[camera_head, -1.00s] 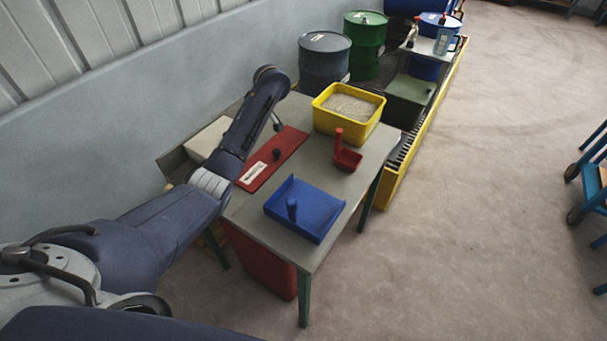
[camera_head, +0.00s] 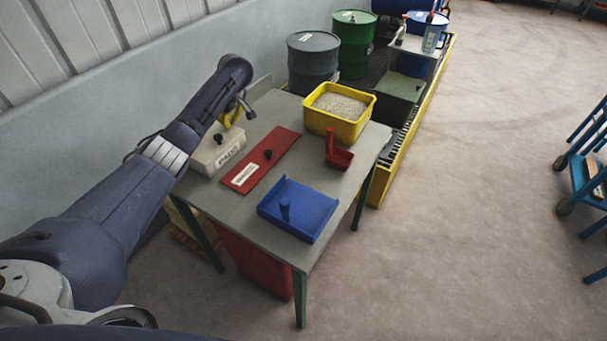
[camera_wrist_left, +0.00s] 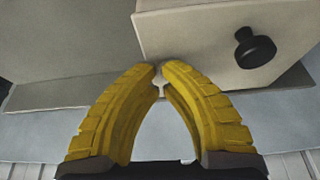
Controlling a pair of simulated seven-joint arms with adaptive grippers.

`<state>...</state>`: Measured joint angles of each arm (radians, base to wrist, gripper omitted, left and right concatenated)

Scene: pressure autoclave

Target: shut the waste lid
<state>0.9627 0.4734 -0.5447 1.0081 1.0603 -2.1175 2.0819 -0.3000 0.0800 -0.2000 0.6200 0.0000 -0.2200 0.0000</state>
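My right gripper is not in view.
The cream box (camera_head: 209,156) is beside the red panel. The table (camera_head: 235,207) also carries a blue tray (camera_head: 312,209), a red scoop (camera_head: 339,158) and a yellow tub of granules (camera_head: 338,113). Drums stand behind. The floor to the right is open up to a blue cart.

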